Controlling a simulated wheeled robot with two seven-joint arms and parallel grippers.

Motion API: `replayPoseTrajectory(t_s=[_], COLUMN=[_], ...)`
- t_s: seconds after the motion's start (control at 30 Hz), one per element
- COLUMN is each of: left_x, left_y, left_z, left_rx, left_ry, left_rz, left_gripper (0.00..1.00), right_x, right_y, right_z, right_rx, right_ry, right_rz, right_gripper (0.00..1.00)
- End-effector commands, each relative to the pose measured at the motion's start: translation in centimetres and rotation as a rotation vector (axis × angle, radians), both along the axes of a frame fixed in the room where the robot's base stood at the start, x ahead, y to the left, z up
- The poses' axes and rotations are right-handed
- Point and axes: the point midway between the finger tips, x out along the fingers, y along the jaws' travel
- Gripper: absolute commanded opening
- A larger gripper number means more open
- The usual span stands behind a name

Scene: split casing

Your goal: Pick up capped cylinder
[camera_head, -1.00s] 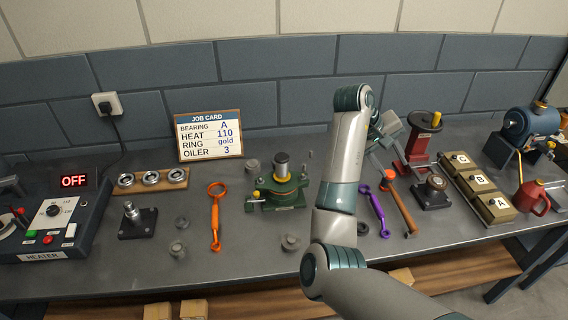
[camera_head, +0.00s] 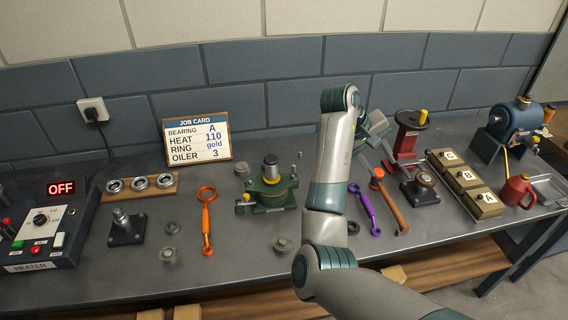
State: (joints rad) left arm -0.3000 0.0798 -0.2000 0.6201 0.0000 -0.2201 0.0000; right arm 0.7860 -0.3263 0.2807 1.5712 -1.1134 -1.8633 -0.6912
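My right arm comes in from the lower right and rises in front of the bench. My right gripper (camera_head: 378,140) is at the arm's far end, to the right of the cylinder and apart from it, near the red press. It is partly behind the arm, and its fingertips are too small to read. My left gripper is out of view.
The red press (camera_head: 407,143), purple wrench (camera_head: 366,210) and hammer (camera_head: 393,207) are right of my arm. An orange wrench (camera_head: 207,222) and small grey parts (camera_head: 282,245) lie around the casing. The job card (camera_head: 197,138) stands behind. Lettered boxes (camera_head: 487,205) are at right.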

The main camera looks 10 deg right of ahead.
Motion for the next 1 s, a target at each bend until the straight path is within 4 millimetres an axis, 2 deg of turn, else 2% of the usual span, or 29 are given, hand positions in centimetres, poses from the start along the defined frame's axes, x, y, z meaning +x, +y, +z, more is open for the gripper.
replayPoseTrajectory(t_s=[0.17, 0.27, 0.47, 0.6, 0.7, 1.0], left_x=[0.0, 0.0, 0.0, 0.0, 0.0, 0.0], left_y=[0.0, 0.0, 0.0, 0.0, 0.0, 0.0], left_z=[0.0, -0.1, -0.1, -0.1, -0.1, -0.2], left_rx=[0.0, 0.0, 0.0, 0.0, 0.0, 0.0], left_ry=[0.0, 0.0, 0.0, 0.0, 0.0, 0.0], left_rz=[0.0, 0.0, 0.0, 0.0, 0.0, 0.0], left_gripper=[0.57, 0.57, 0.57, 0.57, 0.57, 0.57], right_x=[-0.7, -1.5, -4.8, -7.8, -9.5, -13.3], right_y=[-0.5, -1.0, -2.3, -2.7, -2.7, -2.2], right_z=[-1.6, -3.7, -9.7, -14.0, -16.0, -19.8], right_rx=[0.001, 0.005, 0.019, 0.041, 0.058, 0.101], right_ry=[-0.009, -0.024, -0.073, -0.116, -0.139, -0.177], right_rz=[-0.004, -0.006, -0.006, 0.007, 0.018, 0.048], right_gripper=[0.38, 0.38, 0.38, 0.38, 0.38, 0.38])
